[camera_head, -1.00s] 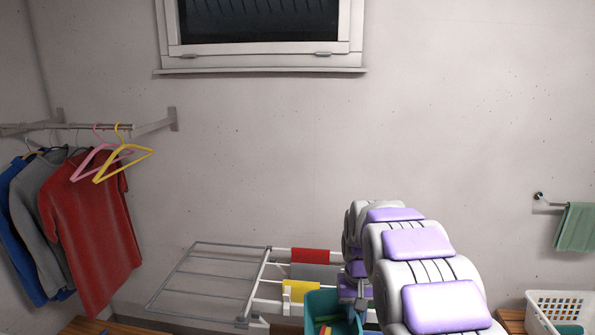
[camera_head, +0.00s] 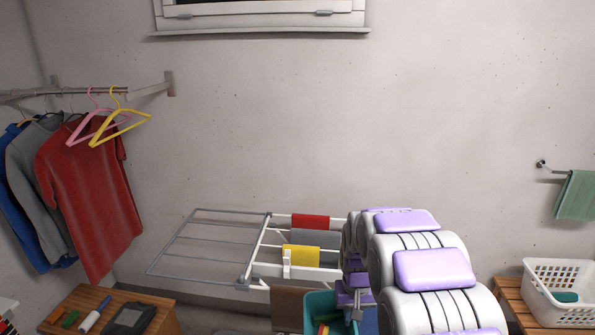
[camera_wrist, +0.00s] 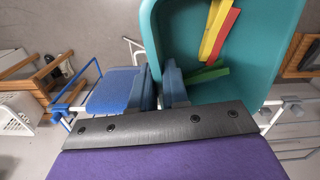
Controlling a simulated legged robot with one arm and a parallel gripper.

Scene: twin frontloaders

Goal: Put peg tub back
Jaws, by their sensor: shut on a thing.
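The teal peg tub (camera_head: 317,299) shows at the bottom of the head view, in front of the drying rack, partly cut off by the frame and partly behind my arm. In the wrist view the tub (camera_wrist: 268,58) fills the upper right. Inside it lie yellow, red and green pegs (camera_wrist: 215,35). My gripper (camera_wrist: 160,85) is shut on the tub's near left wall, with one finger outside and one inside. In the head view my gripper (camera_head: 356,291) is mostly hidden by my arm.
A drying rack (camera_head: 262,235) with red, grey and yellow cloths stands by the wall. A wooden bench (camera_head: 160,300) with several small items is at lower left. A white basket (camera_head: 545,275) stands on a wooden bench at right. Clothes and hangers (camera_head: 105,130) hang at left.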

